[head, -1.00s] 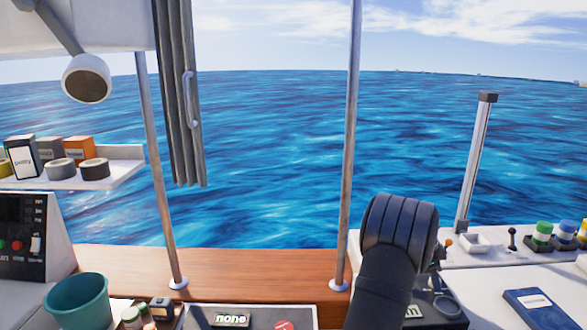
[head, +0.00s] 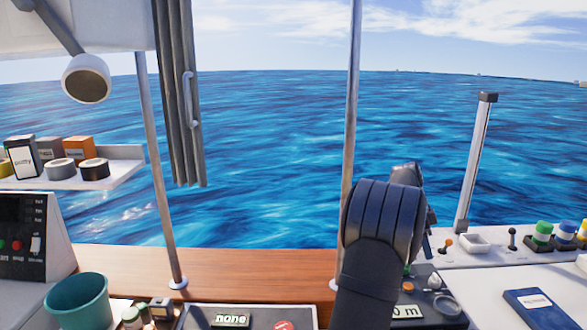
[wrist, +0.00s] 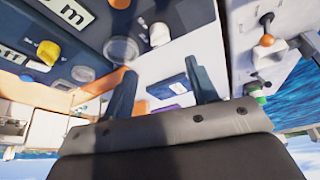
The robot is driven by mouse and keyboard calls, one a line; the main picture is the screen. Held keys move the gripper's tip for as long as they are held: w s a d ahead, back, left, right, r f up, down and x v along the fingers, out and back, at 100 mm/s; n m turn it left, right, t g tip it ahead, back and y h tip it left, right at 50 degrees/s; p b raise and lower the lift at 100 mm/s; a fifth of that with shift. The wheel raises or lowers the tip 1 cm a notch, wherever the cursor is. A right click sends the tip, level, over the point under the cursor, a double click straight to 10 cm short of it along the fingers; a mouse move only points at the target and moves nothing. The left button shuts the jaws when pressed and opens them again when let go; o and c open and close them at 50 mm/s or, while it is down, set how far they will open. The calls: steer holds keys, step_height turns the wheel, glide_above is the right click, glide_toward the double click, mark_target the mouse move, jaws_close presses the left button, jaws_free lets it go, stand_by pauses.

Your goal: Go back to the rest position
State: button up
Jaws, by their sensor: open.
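My arm rises in the lower middle of the head view, its dark ribbed joint in front of the right pole and the sea. My gripper (wrist: 160,97) shows in the wrist view with its two dark fingers apart and nothing between them. Its fingertips are hidden behind the arm in the head view. In the wrist view, beyond the fingers, lie a white surface and a blue booklet (wrist: 167,88). The same booklet lies on the white top at the right in the head view (head: 538,309).
A dark panel with a label reading "none" (head: 231,320) lies at the lower middle. A teal bucket (head: 77,303) stands at the lower left. Two thin poles, the left one (head: 157,170) clear of my arm, rise from the wooden ledge (head: 250,270). Small levers and jars line the right counter.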

glide_toward(436, 277)
steer(key=x, duration=1)
steer(key=shift+w+a+f, duration=0.1)
steer(key=shift+w, duration=0.15)
steer(key=shift+s+n+t, duration=0.1)
steer(key=shift+n+t, duration=0.3)
steer(key=shift+n, duration=0.6)
steer(key=n+t, duration=0.1)
steer(key=n, duration=0.2)
steer(key=shift+n, duration=0.4)
steer(key=shift+s+n+t+y, duration=0.1)
steer(key=shift+n+t+y, duration=0.15)
steer(key=shift+n+t, duration=0.85)
steer(key=shift+s+n+t+y, duration=0.1)
steer(key=shift+n+t+y, duration=0.15)
steer(key=shift+n, duration=1.75)
steer(key=shift+v, duration=1.25)
steer(key=shift+w, duration=0.1)
